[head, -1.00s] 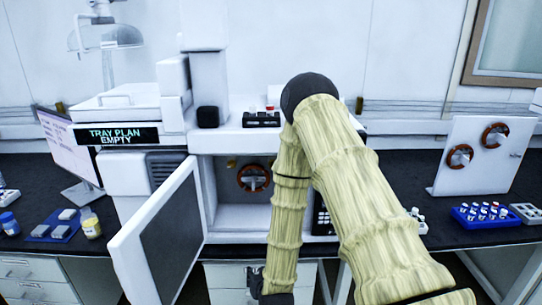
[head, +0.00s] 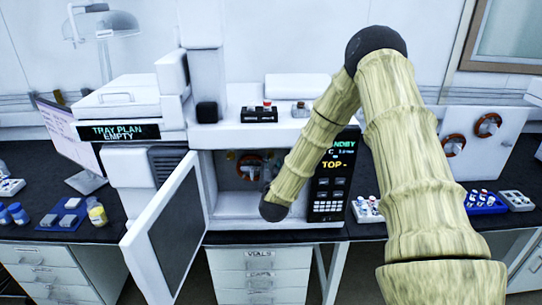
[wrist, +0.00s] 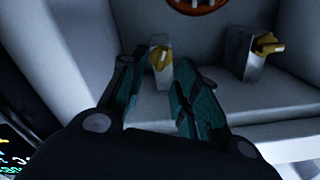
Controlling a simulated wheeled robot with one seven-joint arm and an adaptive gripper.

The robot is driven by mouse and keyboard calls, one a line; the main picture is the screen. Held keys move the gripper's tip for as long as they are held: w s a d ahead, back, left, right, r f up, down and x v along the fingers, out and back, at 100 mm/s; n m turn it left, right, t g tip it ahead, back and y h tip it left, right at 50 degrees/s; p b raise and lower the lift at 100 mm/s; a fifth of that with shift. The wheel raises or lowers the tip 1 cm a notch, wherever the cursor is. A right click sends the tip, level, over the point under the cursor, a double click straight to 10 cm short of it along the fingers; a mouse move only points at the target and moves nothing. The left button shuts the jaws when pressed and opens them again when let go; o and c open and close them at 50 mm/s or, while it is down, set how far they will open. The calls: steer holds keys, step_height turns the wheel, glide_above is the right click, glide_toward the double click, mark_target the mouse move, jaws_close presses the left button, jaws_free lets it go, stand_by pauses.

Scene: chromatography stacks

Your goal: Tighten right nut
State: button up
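In the wrist view, two brass nuts sit on grey blocks inside the white open oven compartment (head: 237,201). One nut (wrist: 160,57) shows between and just beyond my fingertips. The other nut (wrist: 268,44) is toward the right of that view. The wrist picture appears turned over, with the display at its lower left, so the nut between my fingers seems to be the right one seen from the head. My gripper (wrist: 156,78) is open, its dark teal fingers apart on either side of that nut. I cannot tell whether either finger touches it. My arm hides it in the head view.
A brown-ringed fan (head: 249,167) is on the compartment's back wall. The open door (head: 172,235) stands to the left. The control panel (head: 331,180) borders the opening on the right. The compartment walls leave little room around my gripper.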

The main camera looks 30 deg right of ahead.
mark_target(271, 158)
steer(key=shift+p+x, duration=0.7)
steer(key=shift+x, duration=1.75)
steer(key=shift+a, duration=0.1)
steer(key=c, duration=0.6)
